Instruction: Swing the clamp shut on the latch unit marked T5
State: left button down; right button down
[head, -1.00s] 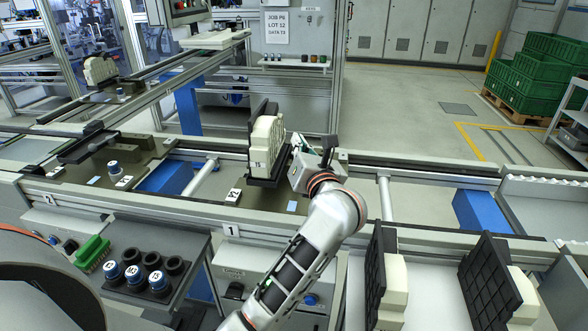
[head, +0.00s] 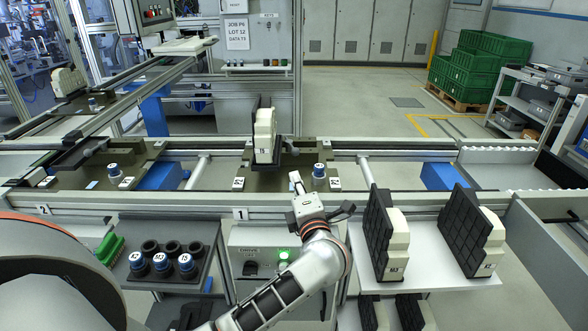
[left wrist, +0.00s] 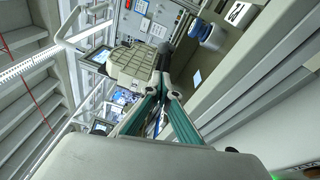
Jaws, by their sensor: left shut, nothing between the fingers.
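The cream latch unit (head: 264,138), with a small mark that reads like T5, stands upright against a dark plate on an olive pallet (head: 290,160). A blue-capped knob (head: 319,171) stands on the same pallet, to its right. My left gripper (head: 296,182) is shut and empty, in front of the pallet and apart from the unit. The left wrist view shows its teal fingers (left wrist: 165,88) together, with a cream gridded block (left wrist: 134,66) beyond them. I cannot make out the clamp's position. My right gripper is not in view.
Two cream units on black plates (head: 391,240) (head: 480,232) stand on the front right shelf. Another pallet (head: 95,172) lies to the left.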

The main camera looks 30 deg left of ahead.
pick_arm(q)
jog(key=x, duration=0.9)
jog(key=shift+w+a, duration=0.25)
jog(key=shift+w, duration=0.1)
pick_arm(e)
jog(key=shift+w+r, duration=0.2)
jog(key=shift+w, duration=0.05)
pick_arm(q)
jog(key=shift+d, duration=0.1)
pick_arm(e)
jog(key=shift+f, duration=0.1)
